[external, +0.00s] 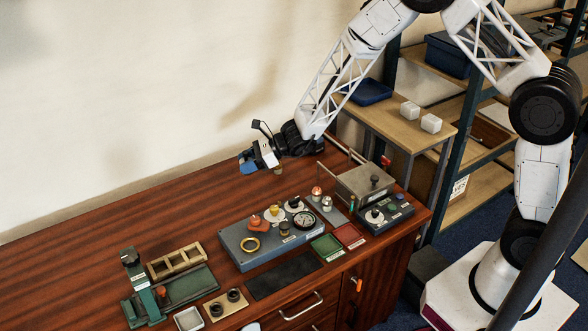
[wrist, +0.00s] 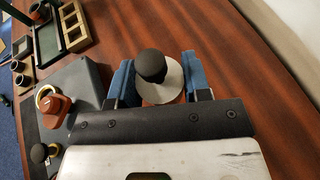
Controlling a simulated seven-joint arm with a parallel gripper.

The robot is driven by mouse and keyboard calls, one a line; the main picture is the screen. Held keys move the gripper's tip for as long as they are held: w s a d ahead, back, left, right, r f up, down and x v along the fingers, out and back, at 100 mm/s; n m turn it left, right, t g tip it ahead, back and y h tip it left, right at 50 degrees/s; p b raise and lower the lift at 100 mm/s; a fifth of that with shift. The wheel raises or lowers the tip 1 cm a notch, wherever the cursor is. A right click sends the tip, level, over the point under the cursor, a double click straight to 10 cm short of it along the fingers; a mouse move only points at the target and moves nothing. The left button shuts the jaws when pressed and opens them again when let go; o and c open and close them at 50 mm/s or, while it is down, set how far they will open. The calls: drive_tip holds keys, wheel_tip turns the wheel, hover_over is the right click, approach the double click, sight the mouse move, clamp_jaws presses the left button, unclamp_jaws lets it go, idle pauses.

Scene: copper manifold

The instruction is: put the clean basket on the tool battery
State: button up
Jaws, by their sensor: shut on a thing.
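No thing is clearly recognisable as the tool battery. The grey-blue box (external: 270,250) on the bench carries an orange piece, a brass ring, knobbed pieces and a dial. It also shows in the wrist view (wrist: 82,84), left of the fingers.
A green machine (external: 145,287) and wooden rack (external: 177,262) stand at left. A dark mat (external: 284,276), green tray (external: 327,246) and red tray (external: 349,234) lie in front. A metal box (external: 363,187) and control box (external: 386,216) are at right. The bench's back left is clear.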

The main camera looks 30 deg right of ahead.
drive_tip(key=s+d+m+t+h, duration=0.1)
drive_tip(key=s+d+t, duration=0.1)
drive_tip(key=d, duration=1.5)
drive_tip(key=s+d+r+m+t+h, duration=0.1)
drive_tip(key=s+d, duration=0.3)
drive_tip(key=d, duration=1.3)
drive_tip(key=shift+s+r+m+t, duration=0.2)
drive_tip(key=shift+m+t, duration=0.2)
drive_tip(key=shift+m, duration=0.4)
drive_tip(key=shift+w, duration=0.1)
drive_tip(key=w, duration=0.5)
drive_tip(key=w+a+f, duration=0.1)
drive_tip(key=w, duration=0.9)
drive_tip(key=shift+w+a+f, duration=0.25)
drive_tip(key=shift+w, duration=0.15)
drive_tip(key=shift+f, duration=1.75)
drive_tip(key=shift+f, duration=0.15)
drive_tip(key=o, duration=0.9)
